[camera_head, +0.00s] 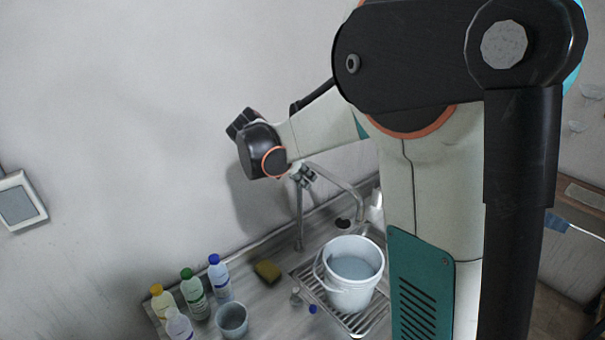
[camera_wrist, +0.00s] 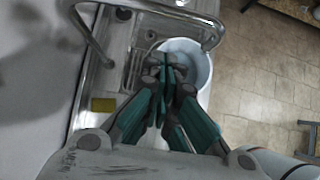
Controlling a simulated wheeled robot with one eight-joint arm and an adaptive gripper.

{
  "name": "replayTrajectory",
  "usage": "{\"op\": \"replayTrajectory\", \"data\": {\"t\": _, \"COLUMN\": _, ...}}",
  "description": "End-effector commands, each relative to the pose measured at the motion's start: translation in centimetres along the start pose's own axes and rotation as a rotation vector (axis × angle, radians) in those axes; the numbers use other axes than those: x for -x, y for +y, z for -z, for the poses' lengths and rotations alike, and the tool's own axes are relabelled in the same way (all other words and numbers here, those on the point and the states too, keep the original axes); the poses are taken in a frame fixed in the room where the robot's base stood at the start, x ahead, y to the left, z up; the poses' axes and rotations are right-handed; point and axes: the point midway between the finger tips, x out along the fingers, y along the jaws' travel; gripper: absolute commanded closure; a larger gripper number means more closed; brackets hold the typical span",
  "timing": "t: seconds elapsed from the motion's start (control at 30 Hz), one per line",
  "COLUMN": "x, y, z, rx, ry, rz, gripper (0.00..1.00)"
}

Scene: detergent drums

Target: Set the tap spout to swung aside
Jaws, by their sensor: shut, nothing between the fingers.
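The tap (camera_head: 299,215) stands upright at the back of the counter, against the wall. Its curved metal spout (camera_head: 341,184) reaches to the right and bends down behind the white bucket (camera_head: 352,298) in the head view. In the wrist view the spout (camera_wrist: 180,13) runs across the top, with its bent end above the bucket (camera_wrist: 206,62). My gripper (camera_wrist: 165,68) is shut and empty. Its tips overlap the bucket's left side in the wrist view and show apart from the spout.
Several bottles (camera_head: 194,292) and a grey cup (camera_head: 232,319) stand at the counter's left. A yellow sponge (camera_head: 267,272) lies between them and the bucket. The bucket stands on the ribbed drainboard (camera_head: 306,276). The wall is close behind the tap.

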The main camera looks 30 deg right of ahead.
Motion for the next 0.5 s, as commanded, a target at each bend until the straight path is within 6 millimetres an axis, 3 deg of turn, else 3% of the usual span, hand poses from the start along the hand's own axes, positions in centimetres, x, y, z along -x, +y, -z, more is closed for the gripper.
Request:
{"op": "replayTrajectory", "data": {"t": 0.27, "x": -5.5, "y": 0.0, "z": -0.1, "rx": -0.002, "ry": 0.000, "rz": 0.001, "gripper": 1.00}}
{"op": "replayTrajectory", "data": {"t": 0.5, "x": -7.7, "y": 0.0, "z": -2.1, "rx": -0.001, "ry": -0.001, "rz": 0.000, "gripper": 1.00}}
